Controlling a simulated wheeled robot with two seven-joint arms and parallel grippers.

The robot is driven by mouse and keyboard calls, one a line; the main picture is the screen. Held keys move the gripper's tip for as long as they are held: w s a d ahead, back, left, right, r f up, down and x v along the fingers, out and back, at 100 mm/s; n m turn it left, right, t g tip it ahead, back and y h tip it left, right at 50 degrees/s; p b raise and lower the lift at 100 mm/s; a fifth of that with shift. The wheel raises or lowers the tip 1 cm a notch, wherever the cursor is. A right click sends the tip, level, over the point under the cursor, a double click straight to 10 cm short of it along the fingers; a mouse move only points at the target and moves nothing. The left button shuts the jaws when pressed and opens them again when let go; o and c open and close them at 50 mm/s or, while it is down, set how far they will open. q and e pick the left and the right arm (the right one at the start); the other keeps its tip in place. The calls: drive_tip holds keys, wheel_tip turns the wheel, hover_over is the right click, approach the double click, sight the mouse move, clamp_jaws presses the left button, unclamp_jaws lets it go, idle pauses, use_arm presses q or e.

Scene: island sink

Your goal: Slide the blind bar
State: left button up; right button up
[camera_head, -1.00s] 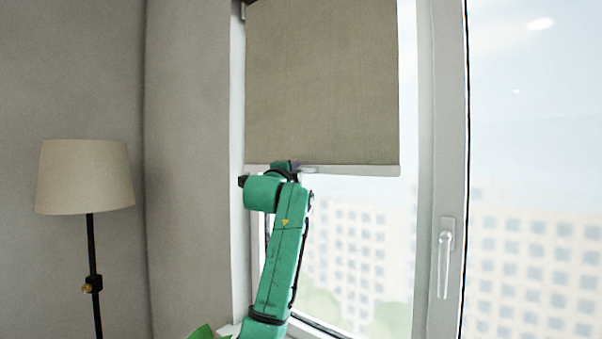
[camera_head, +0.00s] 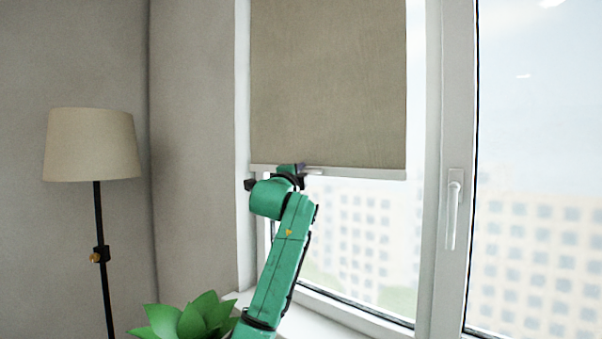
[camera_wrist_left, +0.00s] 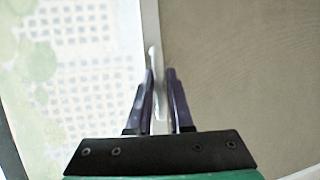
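The blind bar (camera_head: 360,173) is a pale strip along the lower edge of a beige roller blind (camera_head: 330,85). It hangs level part way down the window. My left gripper (camera_head: 301,169) is at the bar, left of its middle, with the green arm reaching up from below. In the left wrist view, the dark purple fingers of the gripper (camera_wrist_left: 159,78) lie close on either side of the pale bar (camera_wrist_left: 151,22), with a light tab between them. They look shut on it; the exact contact is blurred. My right gripper is not in view.
A floor lamp (camera_head: 91,145) stands at the left by the grey wall. A green plant (camera_head: 190,318) is near the sill (camera_head: 318,322), beside my arm. A window handle (camera_head: 453,208) is on the frame at the right. Below the bar, the glass is clear.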

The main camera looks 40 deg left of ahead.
use_arm(q)
drive_tip(key=shift+o, duration=1.2)
drive_tip(key=b+v, duration=0.6)
drive_tip(key=v, duration=0.8)
drive_tip(key=shift+s+f, duration=0.15)
drive_tip(key=shift+s, duration=0.1)
drive_tip(key=shift+d, duration=0.1)
